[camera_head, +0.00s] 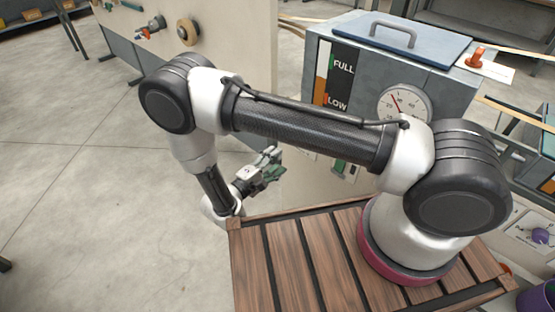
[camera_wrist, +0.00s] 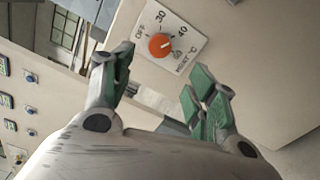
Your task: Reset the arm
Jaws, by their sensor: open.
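My arm is bent over the wooden slatted deck of my base in the head view. My gripper (camera_head: 268,165) hangs past the deck's far left corner, in front of a beige machine panel. In the wrist view my gripper (camera_wrist: 160,95) shows two green-padded fingers spread apart with nothing between them. The fingers appear apart from the knob.
A grey tank (camera_head: 455,85) with a blue lid (camera_head: 420,40), a FULL/LOW level strip and a round gauge (camera_head: 404,102) stands behind my arm. A purple knob (camera_head: 541,236) is at the right. Grey floor (camera_head: 90,200) is clear at the left.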

